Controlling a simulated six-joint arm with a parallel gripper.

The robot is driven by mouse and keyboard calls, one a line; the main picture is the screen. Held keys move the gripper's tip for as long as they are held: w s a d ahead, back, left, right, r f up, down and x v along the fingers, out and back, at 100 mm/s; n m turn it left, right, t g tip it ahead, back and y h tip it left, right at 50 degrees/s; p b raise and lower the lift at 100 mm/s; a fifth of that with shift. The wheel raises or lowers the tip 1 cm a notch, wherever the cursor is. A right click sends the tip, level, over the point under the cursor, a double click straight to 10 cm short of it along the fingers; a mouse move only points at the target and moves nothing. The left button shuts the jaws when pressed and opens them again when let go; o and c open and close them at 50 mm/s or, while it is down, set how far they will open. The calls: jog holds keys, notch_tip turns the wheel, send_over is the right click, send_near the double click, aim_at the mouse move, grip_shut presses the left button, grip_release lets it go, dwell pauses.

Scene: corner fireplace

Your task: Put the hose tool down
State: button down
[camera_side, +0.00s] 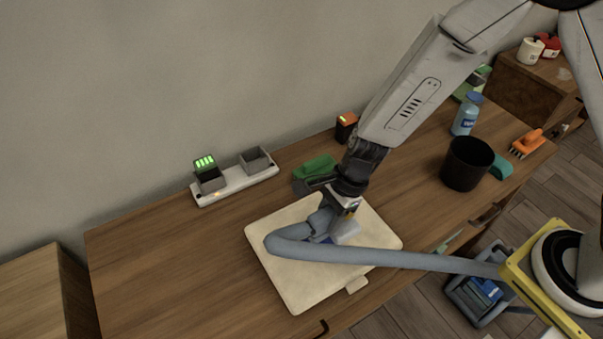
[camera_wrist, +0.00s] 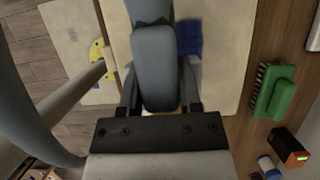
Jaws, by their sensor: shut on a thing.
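The hose tool (camera_side: 320,222) is a grey-blue nozzle head on a long grey-blue hose (camera_side: 400,260). My gripper (camera_side: 345,204) is shut on the tool above the cream board (camera_side: 285,285) on the wooden table. In the wrist view the tool's rounded grey body (camera_wrist: 155,70) sits between the two fingers of my gripper (camera_wrist: 158,98). The hose runs right from the tool, over the board and past the table's front edge. A small blue patch (camera_wrist: 188,38) shows on the board beside the tool. I cannot tell whether the tool touches the board.
A green brush (camera_side: 315,167) lies just behind the board. The table left of the board is clear.

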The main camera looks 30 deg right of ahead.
jog(key=shift+w+a+f, duration=0.3)
jog(key=shift+w+f, duration=0.3)
jog(key=shift+f, duration=0.15)
jog(key=shift+w+a+f, duration=0.3)
jog(key=shift+w+f, duration=0.3)
jog(key=shift+f, duration=0.1)
jog(key=shift+f, duration=0.1)
jog(key=shift+w+f, duration=0.15)
jog(key=shift+f, duration=0.05)
jog(key=shift+a+f, duration=0.1)
jog(key=shift+f, duration=1.45)
jog(key=shift+f, duration=0.15)
jog(key=shift+c, duration=1.4)
grip_release()
jog(key=shift+v, duration=6.15)
